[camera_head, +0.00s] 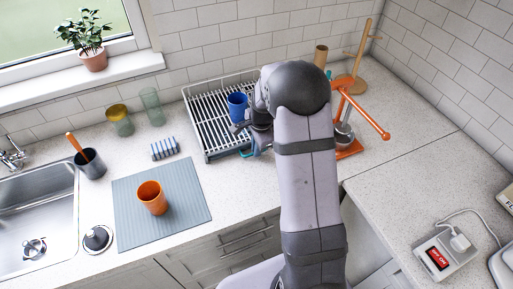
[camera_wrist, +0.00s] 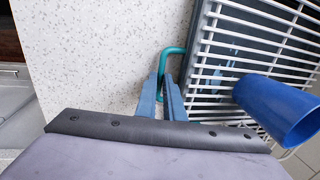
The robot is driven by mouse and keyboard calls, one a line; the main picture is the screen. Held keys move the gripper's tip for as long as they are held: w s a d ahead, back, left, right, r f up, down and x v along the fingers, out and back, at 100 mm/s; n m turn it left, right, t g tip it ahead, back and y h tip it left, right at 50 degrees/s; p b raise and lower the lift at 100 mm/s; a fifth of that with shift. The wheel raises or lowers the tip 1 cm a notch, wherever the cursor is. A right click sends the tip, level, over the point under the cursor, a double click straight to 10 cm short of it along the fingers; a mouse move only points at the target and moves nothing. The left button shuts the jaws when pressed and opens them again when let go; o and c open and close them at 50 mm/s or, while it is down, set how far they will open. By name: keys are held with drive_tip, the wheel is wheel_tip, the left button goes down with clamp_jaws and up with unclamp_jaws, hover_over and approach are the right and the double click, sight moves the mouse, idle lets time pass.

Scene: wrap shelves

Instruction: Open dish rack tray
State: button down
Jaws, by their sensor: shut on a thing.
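The dish rack (camera_head: 212,128) stands on the counter against the tiled back wall, a white wire grid over a dark tray. In the wrist view the dark tray (camera_wrist: 262,13) shows under the white wires, with a teal handle (camera_wrist: 166,54) at its front edge. My gripper (camera_wrist: 171,82) is shut on the teal handle, its two blue-grey fingers on either side of it. In the head view my arm covers the right part of the rack and most of the gripper. The tray appears close under the rack; how far it is out is hard to tell.
A blue cup (camera_head: 237,105) sits on the rack, close beside my gripper in the wrist view (camera_wrist: 275,108). An orange stand (camera_head: 354,113) is right of my arm. An orange cup (camera_head: 152,197) stands on a grey mat (camera_head: 195,213). Counter in front of the rack is clear.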

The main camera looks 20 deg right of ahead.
drive_tip(key=s, duration=1.5)
drive_tip(key=c, duration=1.9)
unclamp_jaws()
drive_tip(key=shift+o, duration=0.2)
drive_tip(key=shift+r, duration=0.1)
wheel_tip(320, 180, up, 7)
drive_tip(key=s, duration=0.1)
drive_tip(key=shift+s+b, duration=0.25)
drive_tip(key=shift+b, duration=0.1)
